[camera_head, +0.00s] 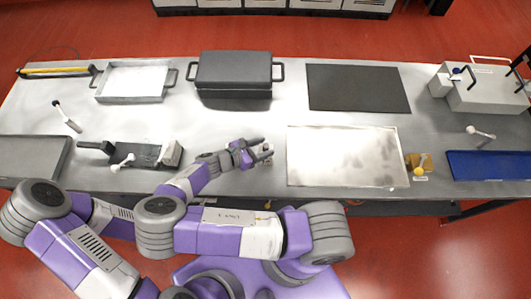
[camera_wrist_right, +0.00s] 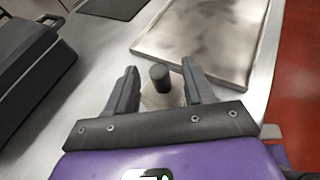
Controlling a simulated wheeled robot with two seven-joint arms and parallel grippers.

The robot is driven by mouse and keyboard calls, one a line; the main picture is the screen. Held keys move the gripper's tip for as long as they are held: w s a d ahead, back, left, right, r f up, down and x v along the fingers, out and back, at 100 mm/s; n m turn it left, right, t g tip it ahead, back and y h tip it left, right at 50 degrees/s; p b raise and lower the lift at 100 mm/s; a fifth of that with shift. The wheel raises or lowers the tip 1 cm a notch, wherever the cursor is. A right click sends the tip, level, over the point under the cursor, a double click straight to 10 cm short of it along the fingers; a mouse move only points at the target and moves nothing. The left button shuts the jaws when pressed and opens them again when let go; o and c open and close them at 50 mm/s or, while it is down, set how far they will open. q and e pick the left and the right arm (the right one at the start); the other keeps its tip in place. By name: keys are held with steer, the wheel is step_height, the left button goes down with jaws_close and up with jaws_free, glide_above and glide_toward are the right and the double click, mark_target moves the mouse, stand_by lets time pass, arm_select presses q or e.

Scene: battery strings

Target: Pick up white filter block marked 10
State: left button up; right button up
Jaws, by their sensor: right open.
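A small white block (camera_wrist_right: 158,99) with a dark cylindrical knob (camera_wrist_right: 160,76) stands on the metal table. No number can be read on it. In the wrist view my right gripper (camera_wrist_right: 160,82) is open, with one finger on each side of the knob and block. No hold on the block shows. In the head view my right gripper (camera_head: 262,150) is low near the table's front edge, and only a small pale part of the block (camera_head: 267,150) shows between its fingers. My left gripper is out of view.
A shallow metal tray (camera_head: 342,128) lies just right of the gripper. A dark lidded case (camera_head: 234,73) stands behind it, and a black mat (camera_head: 357,88) lies at the back. A dark tool block (camera_head: 140,153) lies to the left. Bare table separates the case and tray.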

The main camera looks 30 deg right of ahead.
steer(key=shift+d+f, duration=0.25)
steer(key=shift+d, duration=0.55)
steer(key=shift+c, duration=0.3)
jaws_close()
